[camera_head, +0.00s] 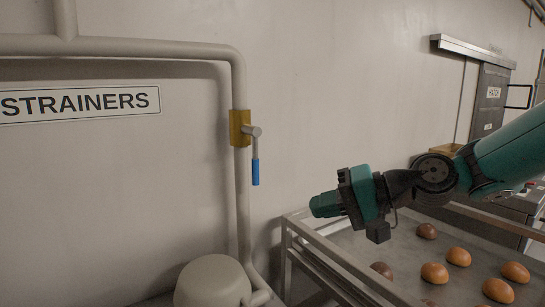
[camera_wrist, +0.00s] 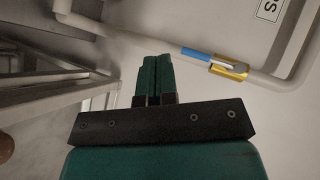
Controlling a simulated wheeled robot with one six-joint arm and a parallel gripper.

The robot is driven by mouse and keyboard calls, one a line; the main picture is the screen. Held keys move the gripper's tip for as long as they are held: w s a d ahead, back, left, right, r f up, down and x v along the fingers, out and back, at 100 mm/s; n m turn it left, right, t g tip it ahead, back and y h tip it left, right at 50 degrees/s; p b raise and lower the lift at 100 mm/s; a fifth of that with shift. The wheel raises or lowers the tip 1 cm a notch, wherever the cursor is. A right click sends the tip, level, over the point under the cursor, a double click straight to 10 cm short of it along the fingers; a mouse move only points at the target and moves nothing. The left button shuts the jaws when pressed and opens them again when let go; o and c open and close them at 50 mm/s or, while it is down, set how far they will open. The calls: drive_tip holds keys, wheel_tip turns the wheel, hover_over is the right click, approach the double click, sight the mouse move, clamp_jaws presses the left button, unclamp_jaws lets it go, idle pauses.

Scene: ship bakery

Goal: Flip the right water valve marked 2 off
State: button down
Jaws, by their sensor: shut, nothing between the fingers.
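A brass valve (camera_head: 240,128) sits on the vertical pipe in the head view. Its lever ends in a blue handle (camera_head: 255,172) that hangs straight down, in line with the pipe. I see no number 2 on it. In the wrist view the brass valve (camera_wrist: 229,70) and the blue handle (camera_wrist: 196,54) are at the upper right, the handle lying along the pipe. My gripper (camera_head: 318,206) is to the right of the valve and a little lower, apart from it. Its two fingers show closed together and empty in the wrist view (camera_wrist: 155,75).
A metal rack (camera_head: 297,233) with a tray of several brown buns (camera_head: 434,273) stands below my arm at the right. A rounded tank (camera_head: 212,283) is at the pipe's foot. A "STRAINERS" sign (camera_head: 80,103) is on the wall left. The wall between valve and gripper is clear.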

drive_tip(key=w+d+r+m+t+y+p, duration=0.1)
drive_tip(key=w+d+r+m+t+y, duration=0.2)
drive_tip(key=w, duration=0.5)
drive_tip(key=shift+w+d+m, duration=0.15)
drive_tip(key=shift+d+m, duration=0.3)
drive_tip(key=shift+m, duration=0.35)
drive_tip(key=s+p+x, duration=0.1)
drive_tip(key=p+x, duration=0.2)
drive_tip(key=x, duration=0.3)
drive_tip(key=s+a+p+x, duration=0.1)
drive_tip(key=p+x, duration=0.2)
drive_tip(key=x, duration=0.4)
drive_tip(key=shift+s, duration=0.35)
drive_tip(key=shift+a+r, duration=0.1)
drive_tip(key=shift+r, duration=0.05)
drive_tip(key=shift+s, duration=0.1)
